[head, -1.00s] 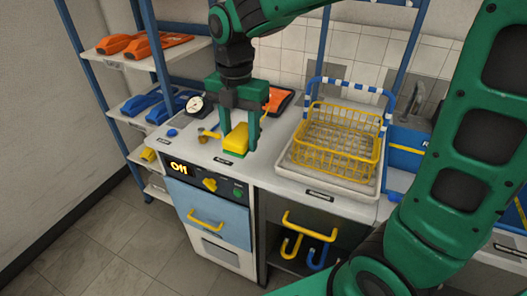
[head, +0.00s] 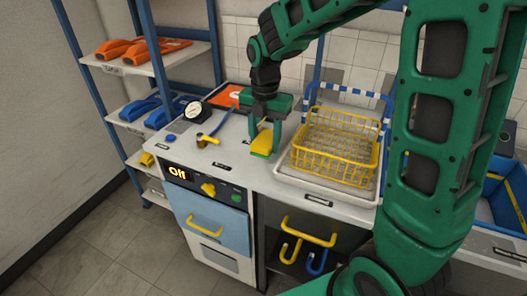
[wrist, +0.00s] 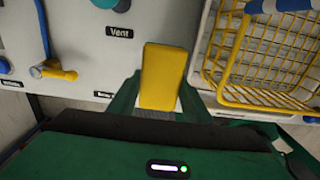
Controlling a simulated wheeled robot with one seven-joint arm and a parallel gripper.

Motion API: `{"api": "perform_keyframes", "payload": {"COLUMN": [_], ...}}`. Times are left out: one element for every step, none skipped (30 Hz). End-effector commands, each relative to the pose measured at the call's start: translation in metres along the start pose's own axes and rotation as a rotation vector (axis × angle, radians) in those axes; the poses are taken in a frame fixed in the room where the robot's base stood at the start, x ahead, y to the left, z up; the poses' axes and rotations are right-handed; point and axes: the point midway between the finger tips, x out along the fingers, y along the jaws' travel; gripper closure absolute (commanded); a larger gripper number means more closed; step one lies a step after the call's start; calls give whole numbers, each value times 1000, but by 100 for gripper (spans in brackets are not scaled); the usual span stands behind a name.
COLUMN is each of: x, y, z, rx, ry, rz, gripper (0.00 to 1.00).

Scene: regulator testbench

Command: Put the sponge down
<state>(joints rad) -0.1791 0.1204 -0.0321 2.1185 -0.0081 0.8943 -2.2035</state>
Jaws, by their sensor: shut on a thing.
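The sponge (head: 262,142) is a yellow block with a green underside. My gripper (head: 265,137) is shut on it, one finger on each side, and points down. The sponge is over the white counter (head: 232,160), just left of the tray with the yellow wire basket. I cannot tell for sure whether its underside touches the counter. In the wrist view the sponge (wrist: 163,75) sits between the green fingers, and a "Vent" label (wrist: 119,31) lies on the counter to its left.
The yellow wire basket (head: 335,150) stands in a pale tray (head: 318,188) close on the right. A gauge (head: 194,110) and a brass fitting with a blue handle (head: 209,139) are to the left. An orange item (head: 228,95) lies behind. Bare counter shows left of the sponge.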

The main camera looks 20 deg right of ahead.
Motion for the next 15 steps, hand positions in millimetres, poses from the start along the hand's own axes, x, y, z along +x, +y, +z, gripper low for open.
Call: {"api": "perform_keyframes", "payload": {"x": [2, 3, 5, 7, 10, 15, 20, 24, 30, 33, 36, 40, 42, 43, 44], "y": [-1, -1, -1, -1, -1, -2, -2, -1, -2, -1, -1, -2, -1, -1, -1], "z": [3, 4, 5, 5, 6, 5, 5, 5, 5, 5, 5, 5, 5, 5, 6], "rx": [0, -1, -1, -1, -1, -1, -1, -1, -1, -1, -1, -1, -1, -1, -1], "ry": [1, 0, 0, 1, 1, 2, 2, 2, 2, 2, 1, 1, 1, 1, 0], "rz": [-1, 0, 0, -1, -1, -2, -3, -2, -3, -2, -1, -2, -1, -1, 0], "gripper": [80, 80, 80, 80, 80, 80, 80, 80, 80, 80, 80, 80, 80, 80, 80]}}
